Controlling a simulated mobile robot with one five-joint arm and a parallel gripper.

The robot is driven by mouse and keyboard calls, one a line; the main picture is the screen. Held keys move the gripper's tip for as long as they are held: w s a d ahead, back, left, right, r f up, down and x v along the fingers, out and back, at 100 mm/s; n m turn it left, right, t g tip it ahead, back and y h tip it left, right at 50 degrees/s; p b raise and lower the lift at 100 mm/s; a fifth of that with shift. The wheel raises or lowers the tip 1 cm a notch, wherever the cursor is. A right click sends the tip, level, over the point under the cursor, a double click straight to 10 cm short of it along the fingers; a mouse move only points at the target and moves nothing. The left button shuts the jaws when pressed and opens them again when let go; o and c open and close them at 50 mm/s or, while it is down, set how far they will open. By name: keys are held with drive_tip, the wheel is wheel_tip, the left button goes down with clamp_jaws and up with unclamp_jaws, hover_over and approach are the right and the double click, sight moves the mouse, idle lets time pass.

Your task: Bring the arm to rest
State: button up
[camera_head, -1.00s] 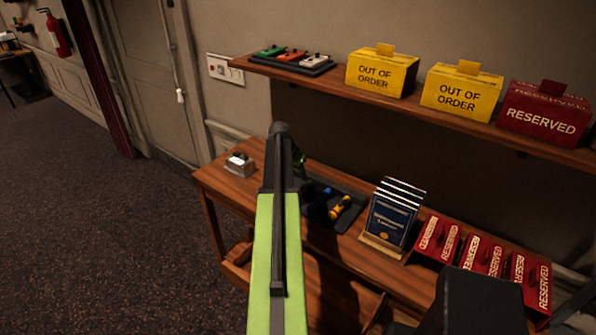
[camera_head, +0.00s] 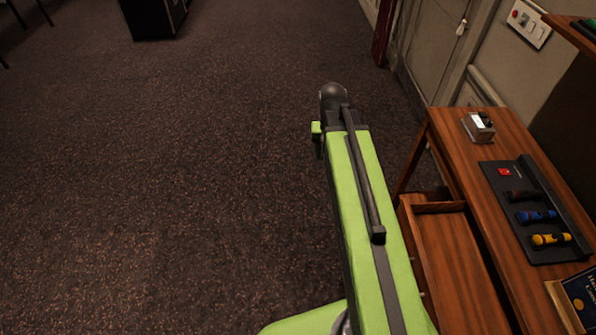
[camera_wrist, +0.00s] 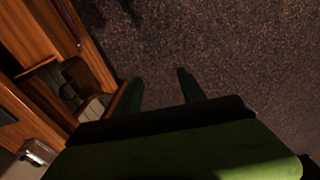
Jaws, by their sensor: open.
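My arm (camera_head: 365,190) is the green and black link that reaches up the middle of the head view, over open carpet to the left of the wooden desk. My gripper (camera_wrist: 159,87) shows in the wrist view as two dark fingers spread apart. Nothing is between them but dark carpet beyond. In the head view the gripper itself is mostly hidden behind the end of the arm.
The wooden desk (camera_head: 490,165) stands at the right, with an open drawer (camera_head: 447,255) facing my arm. On it are a small silver box (camera_head: 478,127) and a black tray (camera_head: 520,185) with several coloured items. The carpet (camera_head: 150,190) at the left is clear. A black cabinet (camera_head: 152,18) stands far off.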

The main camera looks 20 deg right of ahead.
drive_tip(key=s+a+n, duration=0.3)
drive_tip(key=a+n, duration=0.1)
drive_tip(key=a, duration=1)
drive_tip(key=shift+s+a+y, duration=0.15)
drive_tip(key=shift+s+y, duration=0.15)
drive_tip(key=shift+s, duration=0.05)
drive_tip(key=shift+f+b, duration=0.45)
drive_tip(key=shift+r, duration=0.2)
drive_tip(key=shift+c, duration=0.4)
